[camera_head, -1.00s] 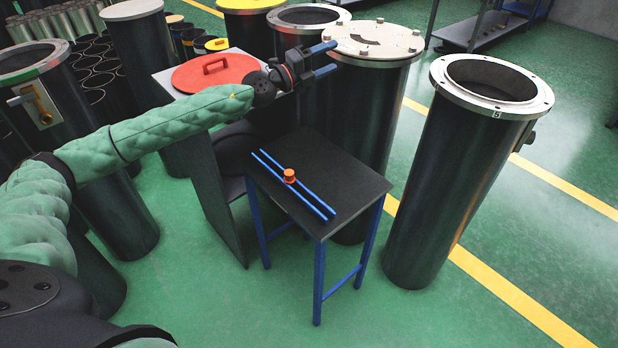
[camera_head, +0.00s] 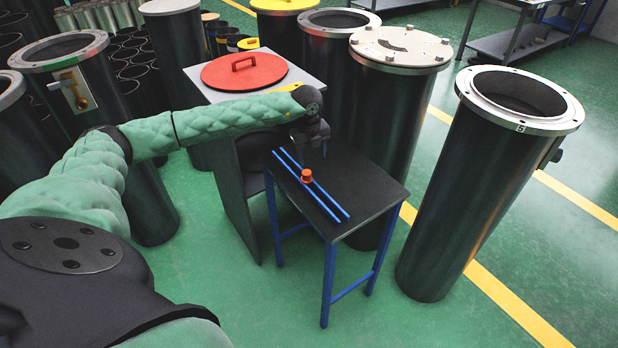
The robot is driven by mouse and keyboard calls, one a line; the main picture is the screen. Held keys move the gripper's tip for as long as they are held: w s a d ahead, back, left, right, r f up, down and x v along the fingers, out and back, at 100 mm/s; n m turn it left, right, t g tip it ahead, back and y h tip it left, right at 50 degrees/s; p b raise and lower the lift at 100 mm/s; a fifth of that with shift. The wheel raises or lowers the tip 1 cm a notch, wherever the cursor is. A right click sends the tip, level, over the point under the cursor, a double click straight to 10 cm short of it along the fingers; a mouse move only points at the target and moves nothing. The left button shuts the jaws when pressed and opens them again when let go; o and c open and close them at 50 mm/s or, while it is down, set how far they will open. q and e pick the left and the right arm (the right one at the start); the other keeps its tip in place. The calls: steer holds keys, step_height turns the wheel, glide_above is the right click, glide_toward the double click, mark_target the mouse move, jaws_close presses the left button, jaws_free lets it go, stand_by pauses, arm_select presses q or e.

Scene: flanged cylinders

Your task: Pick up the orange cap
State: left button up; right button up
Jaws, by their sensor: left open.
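The small orange cap (camera_head: 306,176) sits on two parallel blue rails (camera_head: 322,197) on the dark top of a small table (camera_head: 372,192) with blue legs. My left gripper (camera_head: 312,152) is just behind and above the cap, pointing down over the far part of the table. It is open and empty, and its fingers show only in part, one on each side. It looks apart from the cap. My right gripper is not in view.
A grey stand with a red lid (camera_head: 244,72) is behind the table. A tall cylinder with a bolted lid (camera_head: 401,48) stands behind it, and an open flanged cylinder (camera_head: 470,180) stands at the right. Green floor (camera_head: 450,325) is free in front.

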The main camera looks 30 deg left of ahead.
mark_target(307, 172)
arm_select(q)
steer(key=shift+s+a+n+g+y, duration=0.3)
steer(key=shift+s+a+n, duration=0.1)
steer(key=shift+s+n, duration=0.15)
steer(key=shift+s+a+n, duration=0.1)
steer(key=shift+s+n, duration=0.05)
steer(key=shift+n, duration=0.1)
steer(key=shift+f+n, duration=0.15)
steer(key=shift+n, duration=0.15)
steer(key=shift+f+p, duration=0.6)
steer(key=shift+f, duration=0.6)
step_height(307, 172, down, 4)
steer(key=p, duration=0.3)
steer(key=shift+a, duration=0.1)
steer(key=shift+f, duration=0.6)
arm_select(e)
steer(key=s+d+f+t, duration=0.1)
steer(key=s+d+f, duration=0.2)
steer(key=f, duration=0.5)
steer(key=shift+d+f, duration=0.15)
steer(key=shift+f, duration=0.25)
arm_select(q)
steer(key=c, duration=1)
steer(key=shift+c, duration=0.3)
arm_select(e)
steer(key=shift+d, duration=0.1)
